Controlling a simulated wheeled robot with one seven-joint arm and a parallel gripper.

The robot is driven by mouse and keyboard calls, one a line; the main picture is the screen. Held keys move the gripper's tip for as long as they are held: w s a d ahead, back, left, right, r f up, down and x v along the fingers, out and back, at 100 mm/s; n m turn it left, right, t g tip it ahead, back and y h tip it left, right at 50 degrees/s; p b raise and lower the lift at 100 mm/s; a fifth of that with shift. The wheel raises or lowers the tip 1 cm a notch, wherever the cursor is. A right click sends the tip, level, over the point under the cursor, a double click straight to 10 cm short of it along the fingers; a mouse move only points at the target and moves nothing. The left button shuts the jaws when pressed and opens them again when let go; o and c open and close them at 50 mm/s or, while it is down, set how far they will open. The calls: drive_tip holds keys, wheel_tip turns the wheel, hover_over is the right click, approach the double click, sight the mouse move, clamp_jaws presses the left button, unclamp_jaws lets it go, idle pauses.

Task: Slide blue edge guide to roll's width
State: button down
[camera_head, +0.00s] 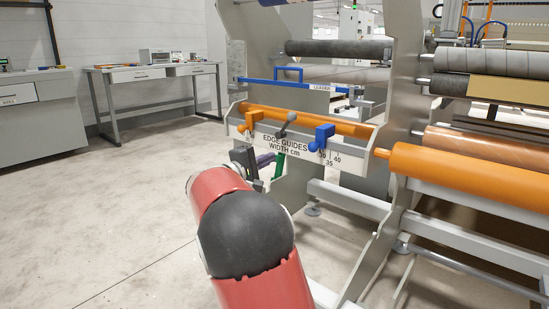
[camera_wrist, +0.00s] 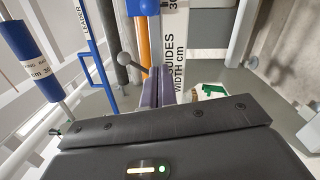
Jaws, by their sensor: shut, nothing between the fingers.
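In the wrist view a blue block, seemingly this guide (camera_wrist: 143,7), is at the top edge. A grey ball-ended lever (camera_head: 288,121) stands between it and the orange guide (camera_head: 247,121) at left. My gripper (camera_head: 265,160) is shut and empty, below and in front of the scale, apart from the blue guide. Its purple fingers (camera_wrist: 158,87) show in the wrist view.
A blue roll (camera_wrist: 28,45) with a white label, seemingly including "30", shows at left in the wrist view. A blue leader bar (camera_head: 290,83) lies behind the orange bar. A large orange roller (camera_head: 470,176) is at right. Workbenches stand far left; floor between is clear.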

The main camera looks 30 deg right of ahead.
sight(321, 138)
drive_tip(key=d+r, duration=0.1)
drive_tip(key=d, duration=0.8)
drive_tip(key=shift+s+d, duration=0.3)
drive_tip(key=shift+s+d+r+b, duration=0.15)
drive_tip(key=shift+s+d+b, duration=0.15)
drive_tip(key=shift+s+b, duration=0.5)
drive_tip(key=shift+w, duration=0.35)
